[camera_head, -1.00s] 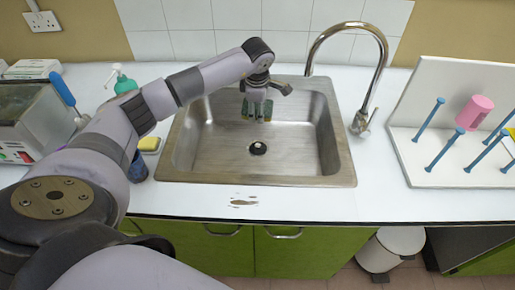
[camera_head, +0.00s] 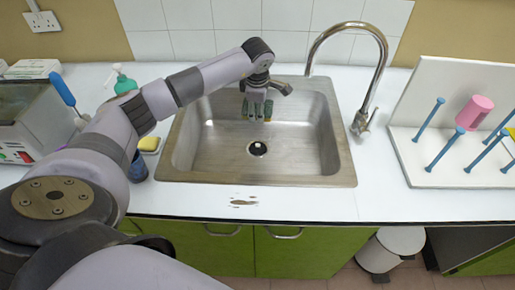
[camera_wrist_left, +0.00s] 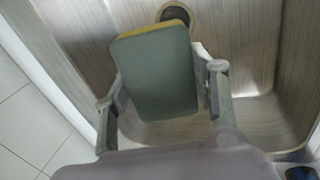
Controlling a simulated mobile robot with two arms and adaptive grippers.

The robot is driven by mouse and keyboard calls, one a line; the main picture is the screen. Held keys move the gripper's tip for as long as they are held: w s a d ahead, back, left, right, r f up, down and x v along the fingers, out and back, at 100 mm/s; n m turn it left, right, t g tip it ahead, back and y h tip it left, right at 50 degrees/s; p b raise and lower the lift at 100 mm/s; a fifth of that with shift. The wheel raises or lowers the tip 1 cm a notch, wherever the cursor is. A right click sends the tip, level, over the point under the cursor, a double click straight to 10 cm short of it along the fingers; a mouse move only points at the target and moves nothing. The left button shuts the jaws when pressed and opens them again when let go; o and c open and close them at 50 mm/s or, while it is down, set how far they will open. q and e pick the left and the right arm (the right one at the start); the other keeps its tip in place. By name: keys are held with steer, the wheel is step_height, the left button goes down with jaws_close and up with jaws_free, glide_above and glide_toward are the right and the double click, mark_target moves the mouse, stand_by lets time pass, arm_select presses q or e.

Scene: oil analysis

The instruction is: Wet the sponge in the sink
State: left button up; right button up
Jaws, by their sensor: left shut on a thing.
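In the left wrist view the gripper (camera_wrist_left: 160,95) is shut on a sponge (camera_wrist_left: 158,75) with a green face and a yellow edge. The sponge sits between the two fingers, and only a little of it shows in the head view. The sink's drain (camera_head: 257,148) is in front of the gripper, apart from it. No water stream is visible. My right gripper is not in view.
A second yellow sponge (camera_head: 149,144) and a dark blue cup (camera_head: 137,167) stand left of the sink. A green soap bottle (camera_head: 124,84) is behind them.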

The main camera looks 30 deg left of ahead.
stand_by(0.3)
arm_select(q)
steer(key=shift+r+p, duration=1.25)
steer(key=shift+r, duration=0.8)
